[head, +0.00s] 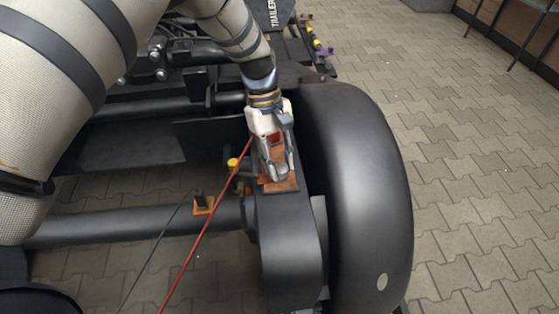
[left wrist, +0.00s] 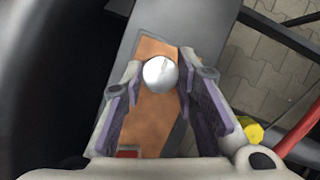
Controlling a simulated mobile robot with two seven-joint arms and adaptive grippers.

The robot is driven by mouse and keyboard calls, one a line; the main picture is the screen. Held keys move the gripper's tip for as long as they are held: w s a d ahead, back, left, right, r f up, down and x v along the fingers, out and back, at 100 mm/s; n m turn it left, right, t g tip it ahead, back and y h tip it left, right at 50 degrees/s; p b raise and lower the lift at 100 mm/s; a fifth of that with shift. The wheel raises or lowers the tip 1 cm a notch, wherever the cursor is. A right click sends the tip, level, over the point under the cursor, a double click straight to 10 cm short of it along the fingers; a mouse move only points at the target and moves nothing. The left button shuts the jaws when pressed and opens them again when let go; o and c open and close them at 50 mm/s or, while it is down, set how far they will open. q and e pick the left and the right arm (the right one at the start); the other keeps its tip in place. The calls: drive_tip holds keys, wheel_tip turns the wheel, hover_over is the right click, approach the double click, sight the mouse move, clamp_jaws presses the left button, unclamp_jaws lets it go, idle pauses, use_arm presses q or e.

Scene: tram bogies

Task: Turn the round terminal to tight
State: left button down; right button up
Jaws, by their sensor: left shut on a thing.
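The round terminal (left wrist: 160,73) is a silver-white disc with a small mark on its face. It stands on a copper-coloured plate (left wrist: 150,125) that lies on a dark beam. My left gripper (left wrist: 160,78) is shut on the terminal, with a fingertip at each side of it. In the head view my left gripper (head: 274,176) points down onto the copper plate (head: 281,185), and its fingers hide the terminal. Whether the terminal is tight cannot be told. My right gripper is not in view.
A red cable (head: 205,222) runs from beside the gripper to the lower left. A large black fender (head: 355,180) rises close on the right. Paved floor (head: 470,200) is clear beyond.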

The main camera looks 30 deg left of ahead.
use_arm(q)
drive_tip(key=c, duration=1.2)
unclamp_jaws()
drive_tip(key=shift+c, duration=0.2)
drive_tip(key=v, duration=1.2)
